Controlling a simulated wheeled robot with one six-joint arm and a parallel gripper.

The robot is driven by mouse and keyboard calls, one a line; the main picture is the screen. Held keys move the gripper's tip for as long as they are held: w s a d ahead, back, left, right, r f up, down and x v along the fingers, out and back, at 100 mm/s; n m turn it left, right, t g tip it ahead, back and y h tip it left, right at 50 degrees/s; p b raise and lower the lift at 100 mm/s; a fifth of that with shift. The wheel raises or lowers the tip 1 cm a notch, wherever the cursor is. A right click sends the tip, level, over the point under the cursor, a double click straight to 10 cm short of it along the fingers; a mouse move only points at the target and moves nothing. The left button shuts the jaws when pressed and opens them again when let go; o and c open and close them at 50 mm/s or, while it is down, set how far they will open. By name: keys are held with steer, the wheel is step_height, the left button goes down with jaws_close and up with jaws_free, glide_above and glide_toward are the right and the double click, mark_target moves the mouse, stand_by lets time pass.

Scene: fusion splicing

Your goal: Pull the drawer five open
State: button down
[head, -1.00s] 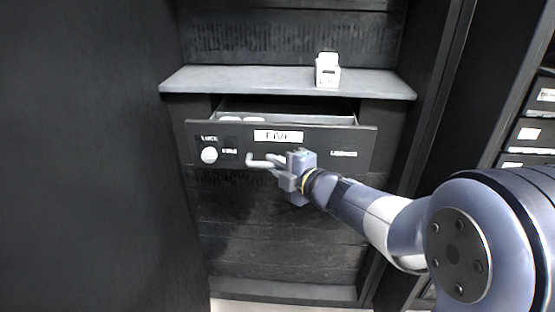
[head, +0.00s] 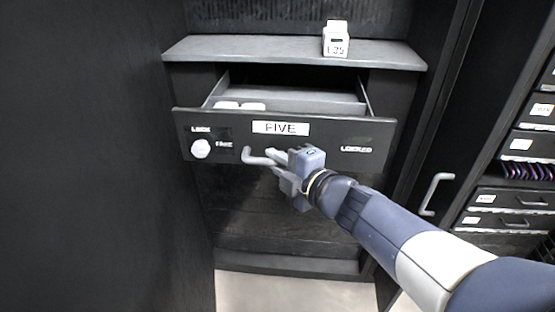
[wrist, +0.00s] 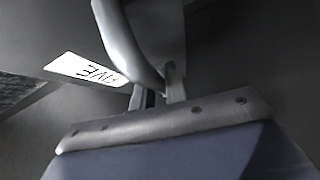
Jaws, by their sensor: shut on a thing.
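Drawer five (head: 285,150) is a dark drawer with a white label reading FIVE (head: 281,128). It stands partly out of its cabinet, and its open top shows two white items (head: 240,106) inside at the left. My gripper (head: 278,160) is shut on the drawer's grey bar handle (head: 256,160) at the middle of the front. In the wrist view the handle (wrist: 130,40) runs down to the fingers (wrist: 157,92), and the label (wrist: 85,70) shows at the left. Part of the handle is hidden by my gripper.
A round white knob (head: 201,149) sits on the drawer front's left. A grey shelf (head: 290,51) above carries a small white device (head: 336,39). A dark wall stands close at the left. At the right are a door handle (head: 434,194) and a rack of labelled drawers (head: 520,145).

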steer(key=c, duration=1.4)
jaws_free()
steer(key=shift+c, duration=0.2)
steer(key=p+v, duration=0.3)
steer(key=v, duration=0.7)
steer(key=shift+s+d, duration=0.25)
steer(key=shift+s, duration=0.05)
steer(key=b+x, duration=0.3)
steer(key=x, duration=0.8)
steer(key=shift+d+r, duration=0.15)
steer(key=shift+d, duration=0.05)
